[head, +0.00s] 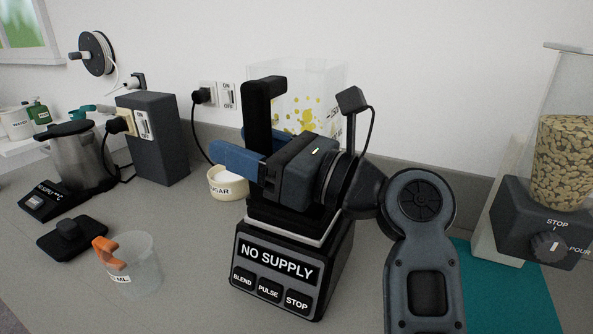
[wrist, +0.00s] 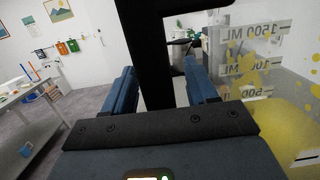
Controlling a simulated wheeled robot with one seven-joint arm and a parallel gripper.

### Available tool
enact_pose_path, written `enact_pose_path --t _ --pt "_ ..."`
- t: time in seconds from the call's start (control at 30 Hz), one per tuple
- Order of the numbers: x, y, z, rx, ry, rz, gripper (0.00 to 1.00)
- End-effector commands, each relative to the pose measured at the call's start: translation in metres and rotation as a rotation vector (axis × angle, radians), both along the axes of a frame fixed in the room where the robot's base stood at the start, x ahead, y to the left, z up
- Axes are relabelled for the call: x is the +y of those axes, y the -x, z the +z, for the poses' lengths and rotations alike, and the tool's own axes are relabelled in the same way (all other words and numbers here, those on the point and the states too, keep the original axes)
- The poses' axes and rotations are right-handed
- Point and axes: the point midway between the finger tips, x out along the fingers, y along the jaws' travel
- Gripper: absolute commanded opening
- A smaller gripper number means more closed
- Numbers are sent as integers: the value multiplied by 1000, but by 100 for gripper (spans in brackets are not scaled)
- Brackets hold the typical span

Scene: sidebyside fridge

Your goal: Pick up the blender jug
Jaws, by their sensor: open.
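In the wrist view the handle (wrist: 146,50) rises between the two fingers of my gripper (wrist: 160,85). The jug wall with its ML marks (wrist: 265,80) is on the right there. My gripper and wrist hide the lower jug in the head view. I cannot tell whether the fingers touch the handle.
A sugar bowl (head: 228,184) stands left of the blender. A nut dispenser (head: 545,215) stands right.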

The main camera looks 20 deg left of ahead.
Motion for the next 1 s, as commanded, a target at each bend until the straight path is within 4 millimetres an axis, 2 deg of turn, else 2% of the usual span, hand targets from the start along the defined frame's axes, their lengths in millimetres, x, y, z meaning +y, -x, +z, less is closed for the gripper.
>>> enact_pose_path --t 0.07,0.67,1.0 --pt "0 0 0 0 0 0 57" --pt "-1 0 0 0 0 -1 1" --pt "-1 0 3 -6 -3 -2 0"
